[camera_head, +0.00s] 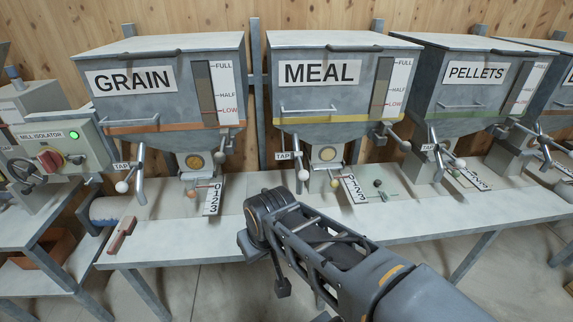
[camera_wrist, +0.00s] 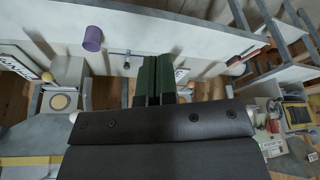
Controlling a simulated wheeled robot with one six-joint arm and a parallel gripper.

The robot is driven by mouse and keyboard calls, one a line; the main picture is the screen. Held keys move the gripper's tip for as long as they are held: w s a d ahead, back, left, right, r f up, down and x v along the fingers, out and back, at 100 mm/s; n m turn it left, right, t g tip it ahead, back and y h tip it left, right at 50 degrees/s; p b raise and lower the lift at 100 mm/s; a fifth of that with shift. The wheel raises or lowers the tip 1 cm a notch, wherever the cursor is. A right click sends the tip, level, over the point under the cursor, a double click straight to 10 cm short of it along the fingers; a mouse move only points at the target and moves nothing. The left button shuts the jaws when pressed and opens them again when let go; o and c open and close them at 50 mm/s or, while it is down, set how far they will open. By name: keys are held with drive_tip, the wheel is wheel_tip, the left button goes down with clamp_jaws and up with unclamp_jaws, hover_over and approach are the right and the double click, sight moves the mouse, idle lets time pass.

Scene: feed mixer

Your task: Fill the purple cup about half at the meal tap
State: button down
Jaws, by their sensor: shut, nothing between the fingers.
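The purple cup (camera_wrist: 93,38) stands on the pale bench in the wrist view, up and left of my fingers and apart from them. I cannot see it in the head view. My gripper (camera_wrist: 156,68) shows two green fingers pressed together, with nothing between them. In the head view my arm reaches over the bench front and its fingers cannot be made out. The MEAL hopper (camera_head: 340,85) stands behind my arm, with a yellow stripe. Its tap (camera_head: 301,172) hangs at its lower left, marked TAP. Its round outlet (camera_head: 327,154) also shows in the wrist view (camera_wrist: 60,101).
The GRAIN hopper (camera_head: 175,85) is at left and the PELLETS hopper (camera_head: 473,85) at right, both with taps and levers. A mill isolator box (camera_head: 62,150) with a green light is far left. A reddish-brown block (camera_head: 122,234) lies on the bench (camera_head: 165,250).

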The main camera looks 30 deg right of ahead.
drive_tip(key=w+d+r+m+g+p, duration=0.1)
drive_tip(key=w+d+r+m+p, duration=0.3)
drive_tip(key=w+d+r, duration=0.8)
drive_tip(key=w+d+r+p, duration=0.1)
drive_tip(key=d+r, duration=0.1)
drive_tip(key=d, duration=0.6)
drive_tip(key=w+d+r+m+y+p, duration=0.1)
drive_tip(key=d+r+p, duration=0.1)
drive_tip(key=d, duration=0.6)
drive_tip(key=shift+w+r, duration=0.4)
drive_tip(key=shift+r, duration=0.2)
drive_tip(key=p, duration=0.2)
approach(301, 165)
wheel_tip(301, 165, down, 3)
drive_tip(key=s+d, duration=0.1)
drive_tip(key=s, duration=0.1)
drive_tip(key=shift+s+a+f, duration=0.1)
drive_tip(key=shift+a+f, duration=0.4)
drive_tip(key=shift+f, duration=0.25)
drive_tip(key=shift+a+f, duration=0.55)
drive_tip(key=shift+f, duration=0.15)
